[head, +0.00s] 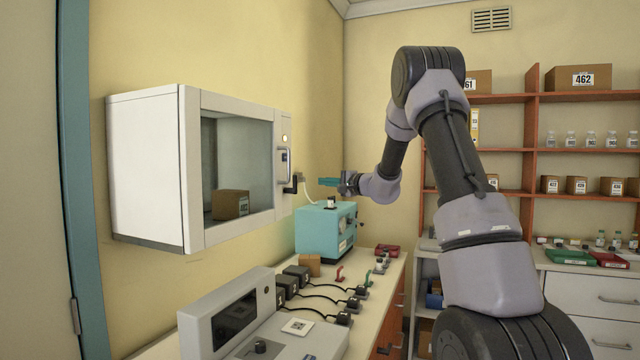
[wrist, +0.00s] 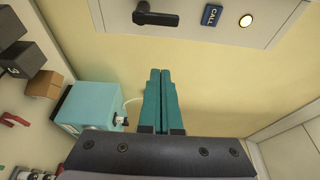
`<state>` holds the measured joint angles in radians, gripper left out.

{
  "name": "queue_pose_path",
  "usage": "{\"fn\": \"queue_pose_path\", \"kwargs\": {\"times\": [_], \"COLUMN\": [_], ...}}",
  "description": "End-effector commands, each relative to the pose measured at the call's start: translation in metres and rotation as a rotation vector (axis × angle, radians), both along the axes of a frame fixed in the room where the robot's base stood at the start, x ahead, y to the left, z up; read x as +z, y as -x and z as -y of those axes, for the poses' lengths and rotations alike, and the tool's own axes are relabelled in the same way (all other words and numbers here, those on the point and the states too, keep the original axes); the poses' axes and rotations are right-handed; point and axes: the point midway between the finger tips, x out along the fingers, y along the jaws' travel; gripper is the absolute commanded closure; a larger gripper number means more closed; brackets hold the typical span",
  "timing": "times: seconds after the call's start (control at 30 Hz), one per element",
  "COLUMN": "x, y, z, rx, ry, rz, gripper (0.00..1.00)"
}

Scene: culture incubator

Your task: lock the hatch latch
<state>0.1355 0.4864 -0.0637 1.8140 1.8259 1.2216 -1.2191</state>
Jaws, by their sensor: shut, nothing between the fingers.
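The white incubator (head: 146,165) hangs on the yellow wall, its glass-fronted hatch (head: 193,180) shut as far as I can see. A black latch lever (head: 291,187) sits low on the right of its front, below a grey bar handle. In the wrist view the latch (wrist: 158,18) is at the top, its arm pointing right in the picture. My gripper (head: 322,182) is right of the latch in the head view, apart from it. In the wrist view its teal fingers (wrist: 161,72) are together and empty, pointing toward the panel below the latch. Whether the latch is locked is not clear.
A CALL button (wrist: 212,15) and a round lit button (wrist: 246,20) sit beside the latch. A teal box-shaped device (head: 323,232) stands on the bench below my gripper. Black adapters with cables (head: 297,275) and a grey instrument (head: 232,315) also occupy the bench.

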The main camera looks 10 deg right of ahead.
Motion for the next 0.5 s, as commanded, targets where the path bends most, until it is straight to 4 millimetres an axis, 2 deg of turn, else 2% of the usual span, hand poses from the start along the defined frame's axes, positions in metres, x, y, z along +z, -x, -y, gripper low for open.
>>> {"fn": "queue_pose_path", "kwargs": {"times": [0.2, 0.4, 0.43, 0.5], "x": [-0.001, -0.001, -0.001, 0.001], "y": [-0.037, -0.065, -0.068, -0.056], "z": [-0.026, -0.046, -0.048, -0.054], "rx": [0.002, 0.001, 0.002, 0.002], "ry": [0.0, 0.0, -0.001, -0.002], "rz": [0.0, 0.0, 0.001, -0.001], "gripper": [1.0, 1.0, 1.0, 1.0]}}
